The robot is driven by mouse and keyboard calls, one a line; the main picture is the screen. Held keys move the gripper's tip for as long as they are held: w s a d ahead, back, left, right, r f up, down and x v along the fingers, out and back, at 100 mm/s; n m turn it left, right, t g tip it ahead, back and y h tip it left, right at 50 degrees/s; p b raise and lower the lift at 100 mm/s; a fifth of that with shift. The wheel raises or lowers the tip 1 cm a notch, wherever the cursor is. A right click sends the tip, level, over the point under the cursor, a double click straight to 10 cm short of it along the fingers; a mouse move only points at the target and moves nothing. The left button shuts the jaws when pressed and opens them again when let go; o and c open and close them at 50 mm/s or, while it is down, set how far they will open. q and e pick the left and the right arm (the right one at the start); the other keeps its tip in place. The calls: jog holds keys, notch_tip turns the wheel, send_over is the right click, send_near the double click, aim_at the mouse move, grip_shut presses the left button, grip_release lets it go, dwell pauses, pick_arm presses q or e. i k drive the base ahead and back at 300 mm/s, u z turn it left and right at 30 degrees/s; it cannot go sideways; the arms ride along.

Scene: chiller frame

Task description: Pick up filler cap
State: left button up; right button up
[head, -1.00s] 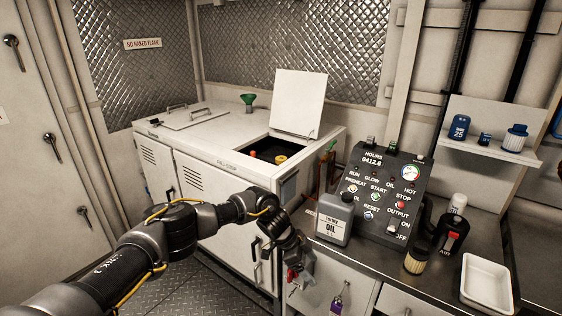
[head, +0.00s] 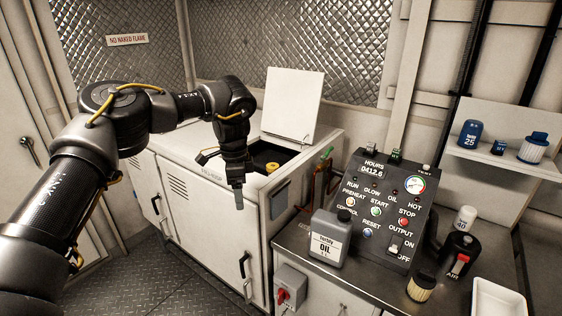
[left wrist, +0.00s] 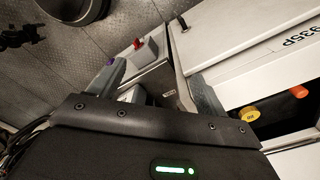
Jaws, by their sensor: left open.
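The filler cap (head: 272,167) is yellow and round, inside the open hatch of the white cabinet. In the left wrist view the yellow cap (left wrist: 249,114) shows at the right, in the dark opening, outside my fingers. My left gripper (head: 238,197) points down in front of the cabinet's top front edge, left of the cap and nearer to me. It is open, and the left wrist view shows its two spread fingers (left wrist: 160,88) with nothing held between them. My right gripper is not in view.
The hatch lid (head: 292,104) stands upright behind the opening. An orange-red part (left wrist: 299,91) lies near the cap. To the right, a bench holds an oil bottle (head: 330,238) and control panel (head: 378,210). A red switch (head: 284,295) sticks out below the bench top.

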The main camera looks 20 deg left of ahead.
aim_at(272, 167)
jog(key=i, duration=1.1)
jog(key=u, duration=0.05)
